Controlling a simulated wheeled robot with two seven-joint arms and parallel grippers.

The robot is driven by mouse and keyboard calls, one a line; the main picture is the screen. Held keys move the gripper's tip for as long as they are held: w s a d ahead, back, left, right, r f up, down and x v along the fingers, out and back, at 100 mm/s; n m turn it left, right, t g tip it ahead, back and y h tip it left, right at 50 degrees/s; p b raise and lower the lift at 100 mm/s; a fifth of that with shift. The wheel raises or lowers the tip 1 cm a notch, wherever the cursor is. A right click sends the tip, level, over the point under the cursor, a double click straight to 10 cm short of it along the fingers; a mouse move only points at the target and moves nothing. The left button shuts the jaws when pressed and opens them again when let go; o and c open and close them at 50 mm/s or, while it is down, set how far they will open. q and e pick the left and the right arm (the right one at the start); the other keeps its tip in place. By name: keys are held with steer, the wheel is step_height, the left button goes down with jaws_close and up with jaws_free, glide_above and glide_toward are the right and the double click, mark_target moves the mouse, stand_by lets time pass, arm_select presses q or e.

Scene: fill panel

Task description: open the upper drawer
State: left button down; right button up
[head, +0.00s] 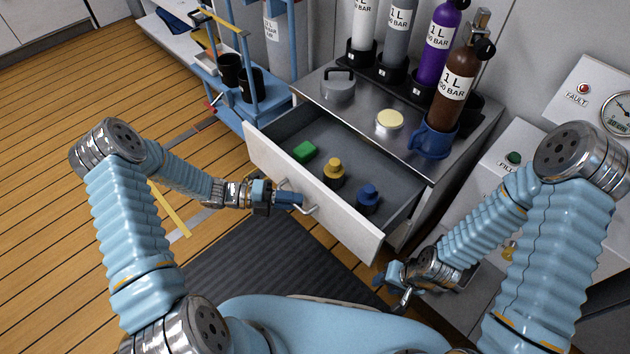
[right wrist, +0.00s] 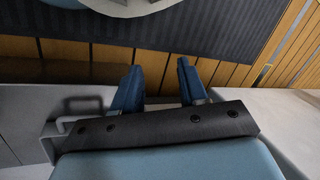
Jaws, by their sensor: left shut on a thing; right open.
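The upper drawer (head: 275,169) stands pulled out from the metal-topped cabinet (head: 362,108) in the head view. Inside it lie a green block (head: 304,152), a yellow bottle-like piece (head: 333,173) and a blue one (head: 368,198). My left gripper (head: 290,198) is shut on the drawer's handle (head: 306,207) at the drawer's front. My right gripper (head: 392,283) is open and empty, low beside the cabinet's right front; its two blue fingers also show apart in the right wrist view (right wrist: 158,88).
Several gas cylinders (head: 455,88) stand in holders on the cabinet's back edge. A blue rack (head: 247,90) stands left. A panel with a gauge (head: 618,112) is right. A dark mat (head: 270,265) covers the floor ahead.

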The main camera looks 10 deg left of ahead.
arm_select(q)
steer(key=s+a+p, duration=0.2)
steer(key=s+a, duration=0.4)
steer(key=s, duration=0.2)
steer(key=c, duration=1.2)
jaws_free()
steer(key=a, duration=0.4)
steer(key=s+a+r, duration=0.1)
steer(key=a, duration=0.4)
steer(key=s+a, duration=0.1)
steer(key=a, duration=0.3)
steer(key=shift+a+r, duration=0.25)
steer(key=shift+r, duration=0.15)
